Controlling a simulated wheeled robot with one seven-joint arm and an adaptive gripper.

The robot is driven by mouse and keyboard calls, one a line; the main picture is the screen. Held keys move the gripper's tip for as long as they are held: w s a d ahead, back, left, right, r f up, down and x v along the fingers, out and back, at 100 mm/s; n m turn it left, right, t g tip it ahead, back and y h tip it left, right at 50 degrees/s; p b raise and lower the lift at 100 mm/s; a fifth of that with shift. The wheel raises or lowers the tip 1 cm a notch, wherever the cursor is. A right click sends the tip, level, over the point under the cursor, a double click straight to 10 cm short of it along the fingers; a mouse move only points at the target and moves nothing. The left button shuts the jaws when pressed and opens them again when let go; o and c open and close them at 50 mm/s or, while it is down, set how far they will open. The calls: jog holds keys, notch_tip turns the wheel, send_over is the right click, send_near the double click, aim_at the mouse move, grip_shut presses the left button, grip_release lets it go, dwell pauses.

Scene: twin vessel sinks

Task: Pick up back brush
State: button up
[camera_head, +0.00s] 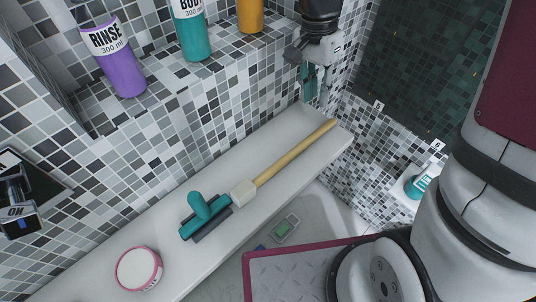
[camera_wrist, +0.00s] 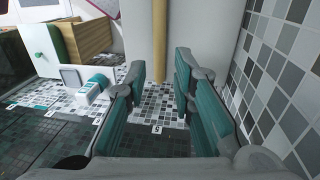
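The back brush (camera_head: 290,154) lies on the white ledge, its long wooden handle reaching toward the ledge's far right end. Its pale block head (camera_head: 243,192) is at the lower left end. My gripper (camera_head: 312,98) is above and behind the far handle end, near the tiled wall, apart from the brush. In the wrist view my gripper (camera_wrist: 163,92) is open and empty between its teal fingers. The handle (camera_wrist: 160,45) shows beyond the fingertips, roughly in line with the gap. The brush head is out of the wrist view.
A teal squeegee-like tool (camera_head: 205,215) lies by the brush head. A round pink-rimmed tub (camera_head: 139,269) stands on the white ledge (camera_head: 175,212). Purple (camera_head: 117,62), teal (camera_head: 192,32) and orange (camera_head: 250,15) bottles stand on the upper tiled shelf. Tiled walls border the ledge.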

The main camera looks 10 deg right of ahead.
aim_at(315, 133)
jog(key=f, duration=0.4)
jog(key=s+f, duration=0.1)
jog(key=f, duration=0.3)
jog(key=d+f, duration=0.1)
jog(key=f, duration=0.3)
jog(key=shift+s+d, duration=0.1)
jog(key=shift+s, duration=0.2)
grip_shut()
